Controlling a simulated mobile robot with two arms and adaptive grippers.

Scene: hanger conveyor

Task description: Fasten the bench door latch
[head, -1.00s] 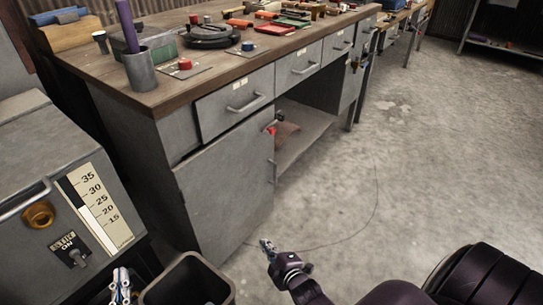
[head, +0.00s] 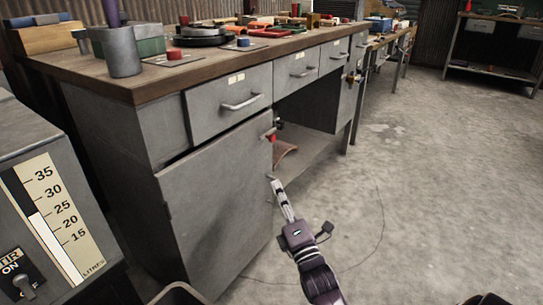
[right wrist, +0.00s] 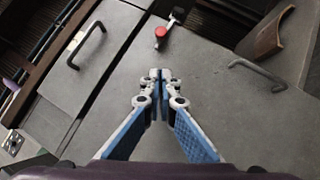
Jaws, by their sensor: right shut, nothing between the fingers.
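The grey bench door (head: 212,215) hangs under the drawer at the bench's near end. A dark gap shows along its top edge; I cannot tell how far it stands open. The latch with a red knob (head: 270,137) is at the door's upper right corner. It also shows in the right wrist view, with its red knob (right wrist: 161,32) beyond my fingertips. My right gripper (head: 274,181) is shut and empty, by the door's right edge below the latch. In the right wrist view its fingertips (right wrist: 159,74) are apart from the knob, with the door behind. My left gripper is out of view.
The door's bar handle (right wrist: 250,72) lies right of my fingertips in the wrist view. A drawer handle (head: 240,103) sticks out above the door. A brown curved piece (head: 284,152) lies on the open shelf. A grey gauge box (head: 50,220) stands left; floor to the right is clear.

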